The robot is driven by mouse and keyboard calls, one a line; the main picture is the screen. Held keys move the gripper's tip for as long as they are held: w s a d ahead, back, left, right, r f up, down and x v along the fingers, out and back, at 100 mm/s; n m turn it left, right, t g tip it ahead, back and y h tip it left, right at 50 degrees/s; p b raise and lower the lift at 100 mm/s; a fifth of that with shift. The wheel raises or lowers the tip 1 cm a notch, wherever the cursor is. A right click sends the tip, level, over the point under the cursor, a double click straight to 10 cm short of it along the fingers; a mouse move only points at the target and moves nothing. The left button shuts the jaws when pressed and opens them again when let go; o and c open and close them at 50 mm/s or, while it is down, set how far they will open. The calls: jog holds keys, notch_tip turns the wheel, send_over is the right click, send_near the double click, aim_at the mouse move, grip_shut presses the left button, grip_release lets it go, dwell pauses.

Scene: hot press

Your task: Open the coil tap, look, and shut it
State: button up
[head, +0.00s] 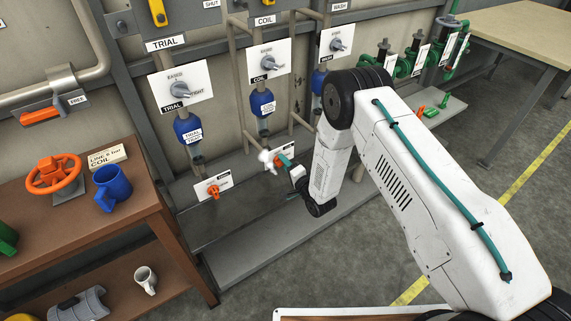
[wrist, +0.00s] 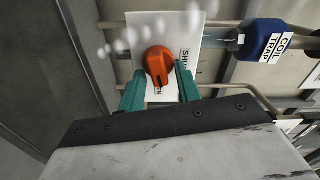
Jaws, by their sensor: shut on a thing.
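The coil tap is a small orange knob (wrist: 159,66) on a white card (wrist: 150,28) in the middle of the wrist view. Part of the word SHUT shows on the card beside it; other lettering is partly hidden. My gripper (wrist: 160,84) has its teal fingers on both sides of the knob and is shut on it. White puffs (wrist: 128,40) hang left of the knob. In the head view my gripper (head: 287,163) is at the tap below the blue coil trap (head: 263,102), with a white puff (head: 266,157) beside it. The blue trap (wrist: 263,39) also shows in the wrist view.
Another orange tap (head: 213,191) sits low under the trial trap (head: 187,128), left of mine. A brown bench (head: 62,236) with an orange handwheel (head: 54,174) and a blue mug (head: 112,187) stands at left. Pipes run close around the tap. Open floor (head: 500,170) lies at right.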

jog(key=shift+d+f+m, duration=0.15)
jog(key=shift+m, duration=0.95)
jog(key=o, duration=0.6)
jog(key=shift+s, duration=0.1)
jog(key=v, duration=0.7)
jog(key=shift+s+d, duration=0.2)
